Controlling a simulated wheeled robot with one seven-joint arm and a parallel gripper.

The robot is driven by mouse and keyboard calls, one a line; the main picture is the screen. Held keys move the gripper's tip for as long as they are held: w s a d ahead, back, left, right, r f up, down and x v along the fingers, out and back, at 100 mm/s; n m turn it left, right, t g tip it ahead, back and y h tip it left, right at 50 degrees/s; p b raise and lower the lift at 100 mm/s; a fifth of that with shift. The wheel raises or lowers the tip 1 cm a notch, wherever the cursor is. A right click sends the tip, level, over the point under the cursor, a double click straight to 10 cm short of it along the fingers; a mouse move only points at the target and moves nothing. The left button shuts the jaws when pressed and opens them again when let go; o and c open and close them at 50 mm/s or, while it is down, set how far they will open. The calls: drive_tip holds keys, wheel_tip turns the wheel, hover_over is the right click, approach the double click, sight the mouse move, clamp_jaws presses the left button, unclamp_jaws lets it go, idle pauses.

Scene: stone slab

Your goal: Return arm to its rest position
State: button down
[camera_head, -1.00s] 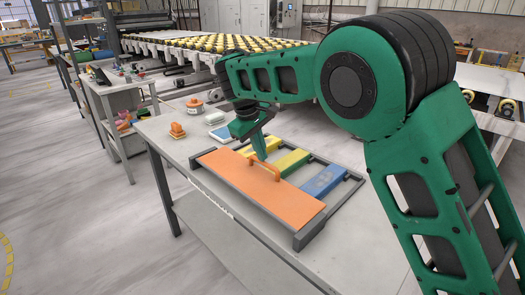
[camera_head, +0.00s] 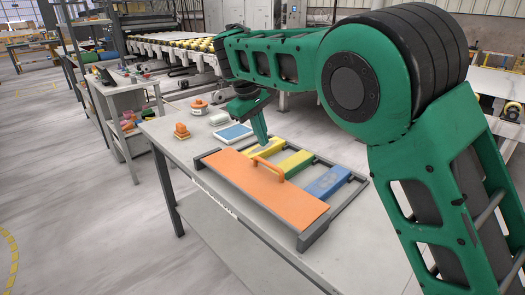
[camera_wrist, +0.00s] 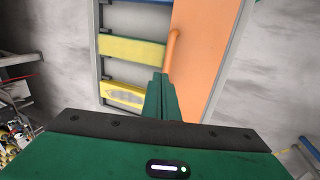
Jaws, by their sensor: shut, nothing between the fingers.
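My gripper (camera_head: 264,146) is shut and empty. In the head view it is above the yellow block, beside the handle (camera_head: 270,171) of the orange board (camera_head: 255,188). In the wrist view its closed fingers (camera_wrist: 160,88) point at the table, in front of the handle's near end. A gap between the fingers and the handle is hard to judge. My green arm reaches in from the right, bent at the elbow.
The dark frame (camera_head: 316,234) on the table holds the orange board and yellow (camera_head: 261,148), green (camera_head: 289,162) and blue (camera_head: 328,182) blocks. A blue-topped tray (camera_head: 234,132), orange item (camera_head: 182,132) and round orange-and-white item (camera_head: 199,107) stand at the back left.

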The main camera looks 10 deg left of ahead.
wheel_tip(320, 180, up, 7)
drive_tip(key=d+m+g, duration=0.1)
drive_tip(key=d+m, duration=0.3)
drive_tip(key=d, duration=1.5)
drive_tip(key=s+d+f+m, duration=0.1)
drive_tip(key=s+d, duration=0.2)
drive_tip(key=d, duration=0.4)
drive_tip(key=s+d+m+g+y, duration=0.1)
drive_tip(key=s+d+m, duration=0.15)
drive_tip(key=d, duration=0.35)
drive_tip(key=s+d+f+m, duration=0.1)
drive_tip(key=s+d, duration=0.3)
drive_tip(key=d, duration=0.3)
drive_tip(key=s+d+f+m, duration=0.2)
drive_tip(key=s+d, duration=0.3)
drive_tip(key=s, duration=0.3)
drive_tip(key=s+d+f+m, duration=0.25)
drive_tip(key=s+d, duration=0.25)
drive_tip(key=s, duration=0.3)
drive_tip(key=s+f+m, duration=0.1)
drive_tip(key=s+f, duration=0.3)
drive_tip(key=s, duration=0.3)
drive_tip(key=s+d+f+m+y, duration=0.1)
drive_tip(key=s+f+m, duration=0.1)
drive_tip(key=s, duration=0.6)
drive_tip(key=shift+f+m+g, duration=0.3)
drive_tip(key=shift+f, duration=0.55)
drive_tip(key=shift+d, duration=0.1)
